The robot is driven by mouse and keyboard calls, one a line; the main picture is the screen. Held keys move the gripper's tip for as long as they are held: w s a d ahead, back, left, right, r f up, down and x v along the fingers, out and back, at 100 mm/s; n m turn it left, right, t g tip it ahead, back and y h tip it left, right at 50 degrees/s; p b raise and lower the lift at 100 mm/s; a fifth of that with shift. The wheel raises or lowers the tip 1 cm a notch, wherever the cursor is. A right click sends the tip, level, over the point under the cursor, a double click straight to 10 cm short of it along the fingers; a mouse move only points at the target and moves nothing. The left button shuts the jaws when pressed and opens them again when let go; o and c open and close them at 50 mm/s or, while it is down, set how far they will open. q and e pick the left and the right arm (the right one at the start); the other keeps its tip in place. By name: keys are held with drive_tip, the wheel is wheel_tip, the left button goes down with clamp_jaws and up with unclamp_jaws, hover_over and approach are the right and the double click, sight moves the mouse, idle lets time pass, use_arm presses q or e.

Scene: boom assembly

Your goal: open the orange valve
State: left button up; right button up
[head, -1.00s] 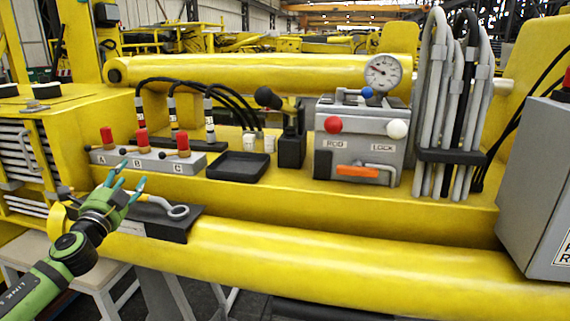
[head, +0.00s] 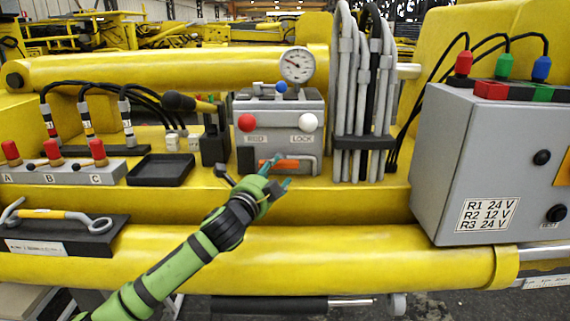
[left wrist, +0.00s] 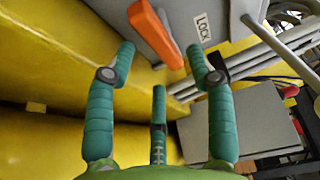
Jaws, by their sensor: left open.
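The orange valve (head: 270,160) is a bar-shaped handle low on the front of a grey box (head: 280,125) marked RIGID and LOCK. In the left wrist view the orange valve (left wrist: 155,34) lies slantwise just beyond the fingertips. My left gripper (head: 281,182) is just in front of and below the handle and partly overlaps it in the head view. Its teal fingers are spread open around empty space in the left wrist view (left wrist: 161,62). No contact with the handle is visible. My right gripper is not in view.
Red (head: 247,122) and white (head: 308,122) knobs and a gauge (head: 297,65) are on or above the box. Grey hoses (head: 362,110) stand to its right, then a grey cabinet (head: 450,150). A black tray (head: 160,170) is left. The yellow cylinder (head: 370,250) runs below.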

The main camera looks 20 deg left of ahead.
sight(281, 168)
use_arm(q)
drive_tip(key=w, duration=0.1)
drive_tip(key=w+p, duration=0.1)
drive_tip(key=w, duration=0.1)
drive_tip(key=shift+w+d+r, duration=0.15)
drive_tip(key=shift+w+d, duration=0.05)
drive_tip(key=shift+d, duration=0.1)
drive_tip(key=shift+w+p, duration=0.3)
drive_tip(key=shift+w, duration=0.2)
clamp_jaws()
